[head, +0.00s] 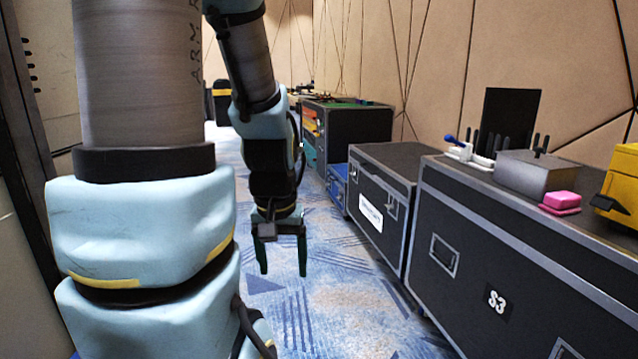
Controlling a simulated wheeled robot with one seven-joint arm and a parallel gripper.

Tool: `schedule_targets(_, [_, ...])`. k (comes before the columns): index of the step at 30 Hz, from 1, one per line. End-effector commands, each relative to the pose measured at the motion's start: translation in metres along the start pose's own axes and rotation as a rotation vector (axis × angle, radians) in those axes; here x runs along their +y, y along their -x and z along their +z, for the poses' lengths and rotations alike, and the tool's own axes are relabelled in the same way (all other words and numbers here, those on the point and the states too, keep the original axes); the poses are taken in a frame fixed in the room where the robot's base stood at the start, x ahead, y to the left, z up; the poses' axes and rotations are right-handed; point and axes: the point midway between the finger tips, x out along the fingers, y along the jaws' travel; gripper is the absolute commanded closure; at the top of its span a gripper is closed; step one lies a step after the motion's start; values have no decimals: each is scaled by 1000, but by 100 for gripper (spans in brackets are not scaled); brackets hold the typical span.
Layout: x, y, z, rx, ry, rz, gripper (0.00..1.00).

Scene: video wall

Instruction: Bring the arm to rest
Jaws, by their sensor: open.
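My gripper (283,262) hangs at the end of my arm in the middle of the head view, pointing down over the blue patterned carpet. Its two dark fingers are apart, with only carpet showing between them. It holds nothing and touches nothing that I can see. My arm's large blue and grey links fill the left of the view and hide what is behind them.
Black flight cases line the right wall: a near one marked S3 (497,301), a middle one (378,205) and a far one (352,137). A grey box (537,174), a pink block (562,200) and a yellow case (622,180) stand on the near case. The carpet (340,300) is clear.

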Motion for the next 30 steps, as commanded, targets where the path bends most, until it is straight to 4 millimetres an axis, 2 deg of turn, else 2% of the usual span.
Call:
schedule_targets(1, [0, 34, -5, 0, 0, 0, 22])
schedule_targets(18, [1, 206, -29, 1, 0, 0, 22])
schedule_targets(24, [1, 242, -34, 0, -1, 0, 22])
schedule_targets(30, [1, 250, -35, 0, -1, 0, 22])
